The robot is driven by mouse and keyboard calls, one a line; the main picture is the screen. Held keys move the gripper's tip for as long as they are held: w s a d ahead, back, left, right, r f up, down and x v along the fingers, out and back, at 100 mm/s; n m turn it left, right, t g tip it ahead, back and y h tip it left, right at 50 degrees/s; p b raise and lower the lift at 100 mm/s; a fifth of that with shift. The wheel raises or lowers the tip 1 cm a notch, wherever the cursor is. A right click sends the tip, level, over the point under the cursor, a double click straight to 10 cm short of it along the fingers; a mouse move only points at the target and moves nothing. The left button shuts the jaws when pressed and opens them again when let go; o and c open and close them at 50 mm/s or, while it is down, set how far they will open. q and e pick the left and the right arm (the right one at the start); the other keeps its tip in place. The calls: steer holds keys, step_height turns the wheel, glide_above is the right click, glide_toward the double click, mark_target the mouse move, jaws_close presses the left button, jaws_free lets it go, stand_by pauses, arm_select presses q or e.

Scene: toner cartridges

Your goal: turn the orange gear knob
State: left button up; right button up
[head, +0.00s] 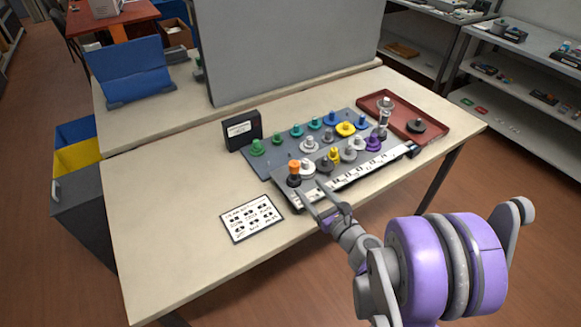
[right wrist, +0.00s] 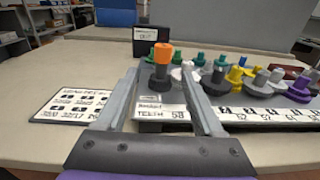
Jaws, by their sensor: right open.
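The orange gear knob (head: 294,168) stands upright on a dark gear at the left end of the front row on the long labelled rack (head: 362,172). In the right wrist view the orange knob (right wrist: 163,54) shows above its dark gear, between and beyond my finger lines. My right gripper (head: 315,193) is open and empty, just in front of the rack's left end, with its fingers pointing toward the knob. The fingers (right wrist: 168,90) look apart from the knob, though the exact gap is hard to tell. My left gripper is not in view.
Several coloured gears stand on the blue-grey board (head: 262,167) behind and to the right. A red tray (head: 440,130) with a dark gear is at the right. A printed card (head: 251,218) lies left of my gripper, and a black box (head: 242,130) stands behind. The table's left side is clear.

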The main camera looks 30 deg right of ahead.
mark_target(297, 169)
steer(key=w, duration=0.3)
steer(key=w+p, duration=0.1)
steer(key=w, duration=0.6)
steer(key=shift+w+r+p, duration=0.2)
steer(key=shift+r+p, duration=0.05)
steer(key=shift+p, duration=0.15)
jaws_close()
